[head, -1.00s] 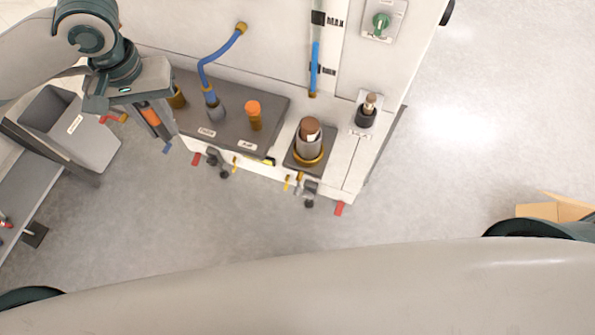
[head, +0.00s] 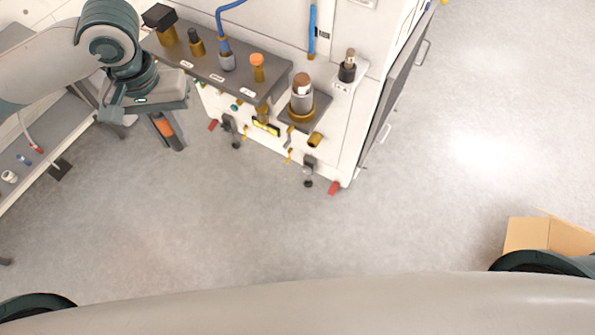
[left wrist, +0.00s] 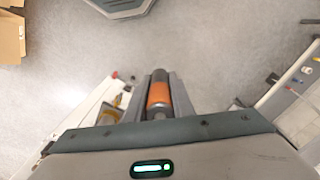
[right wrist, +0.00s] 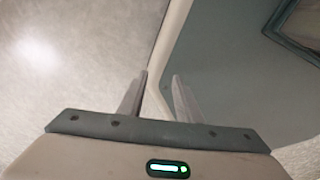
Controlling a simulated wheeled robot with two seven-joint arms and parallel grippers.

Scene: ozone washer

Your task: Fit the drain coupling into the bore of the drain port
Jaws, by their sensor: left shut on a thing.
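The drain coupling (head: 162,126) looks like a short cylinder with an orange band and dark ends. My left gripper (head: 170,137) is shut on it, in the air left of the white machine's front. In the left wrist view the coupling (left wrist: 158,96) lies between the two fingers. A brass open-ended fitting (head: 314,140) sticks out low on the machine's front and may be the drain port; I cannot tell for sure. The coupling is clear of it. My right gripper (right wrist: 157,90) shows only in the right wrist view, open and empty, its fingers apart.
A grey bench (head: 45,140) stands left, a cardboard box (head: 540,235) right. The middle floor is clear.

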